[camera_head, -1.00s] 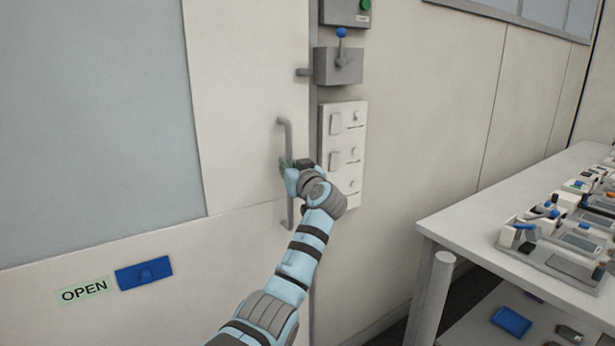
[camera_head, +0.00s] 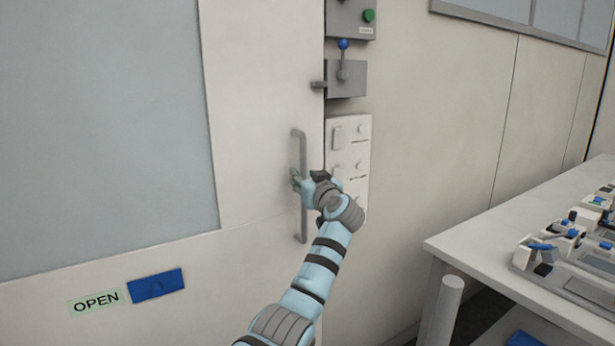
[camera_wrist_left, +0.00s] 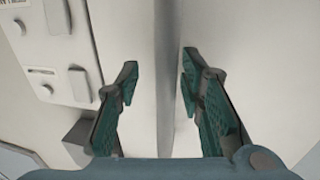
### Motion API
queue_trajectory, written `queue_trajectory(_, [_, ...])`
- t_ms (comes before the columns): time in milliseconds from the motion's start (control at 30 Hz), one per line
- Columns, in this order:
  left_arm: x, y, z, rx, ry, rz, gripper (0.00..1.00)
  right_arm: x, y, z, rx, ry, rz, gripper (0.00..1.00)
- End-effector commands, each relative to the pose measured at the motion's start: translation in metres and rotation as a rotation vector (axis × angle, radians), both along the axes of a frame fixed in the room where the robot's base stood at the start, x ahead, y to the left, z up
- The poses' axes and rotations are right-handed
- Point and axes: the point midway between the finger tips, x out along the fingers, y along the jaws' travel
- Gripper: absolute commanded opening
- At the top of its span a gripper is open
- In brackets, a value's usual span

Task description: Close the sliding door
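The sliding door (camera_head: 262,100) is a pale panel with a grey window (camera_head: 110,110). Its right edge lies close beside the wall-mounted boxes; I cannot tell whether a gap is left. A vertical grey bar handle (camera_head: 299,150) is near that edge. My left gripper (camera_head: 299,182) is at the handle's middle, partly hidden by its own wrist. In the left wrist view its two green-padded fingers (camera_wrist_left: 158,82) are apart, with a pale vertical surface beyond them. I cannot tell whether they touch the handle. My right gripper is not in view.
A grey box with a blue-knobbed lever (camera_head: 346,78) and a white switch panel (camera_head: 358,140) sit just right of the door. An OPEN label (camera_head: 96,301) and a blue plate (camera_head: 157,285) are on the door. A table (camera_head: 490,235) with several devices stands at right.

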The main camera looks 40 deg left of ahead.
Motion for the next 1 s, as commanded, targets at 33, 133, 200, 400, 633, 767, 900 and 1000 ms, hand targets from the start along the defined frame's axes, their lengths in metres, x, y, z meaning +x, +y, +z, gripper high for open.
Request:
queue_trajectory(33, [0.0, 0.0, -0.001, -0.001, 0.001, 0.0, 0.35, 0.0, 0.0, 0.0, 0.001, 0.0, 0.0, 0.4])
queue_trajectory(133, [0.0, 0.0, -0.001, -0.002, 0.001, 0.0, 0.35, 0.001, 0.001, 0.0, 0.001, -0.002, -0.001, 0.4])
queue_trajectory(200, [-0.002, -0.003, -0.001, -0.001, 0.001, 0.0, 0.35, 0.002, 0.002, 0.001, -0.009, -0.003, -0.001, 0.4])
queue_trajectory(400, [-0.02, -0.037, -0.001, -0.002, -0.001, -0.003, 0.35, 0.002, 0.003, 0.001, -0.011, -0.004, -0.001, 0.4])
queue_trajectory(633, [-0.051, -0.089, -0.001, -0.003, -0.001, -0.001, 0.35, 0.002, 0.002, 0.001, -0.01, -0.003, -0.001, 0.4])
queue_trajectory(767, [-0.06, -0.102, 0.0, -0.002, 0.001, 0.002, 0.35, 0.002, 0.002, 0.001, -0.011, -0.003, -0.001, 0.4])
queue_trajectory(900, [-0.061, -0.104, 0.0, -0.001, 0.002, 0.003, 0.35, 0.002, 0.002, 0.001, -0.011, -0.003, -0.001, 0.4])
queue_trajectory(1000, [-0.061, -0.104, 0.0, 0.0, 0.001, 0.003, 0.35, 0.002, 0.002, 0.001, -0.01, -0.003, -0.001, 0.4])
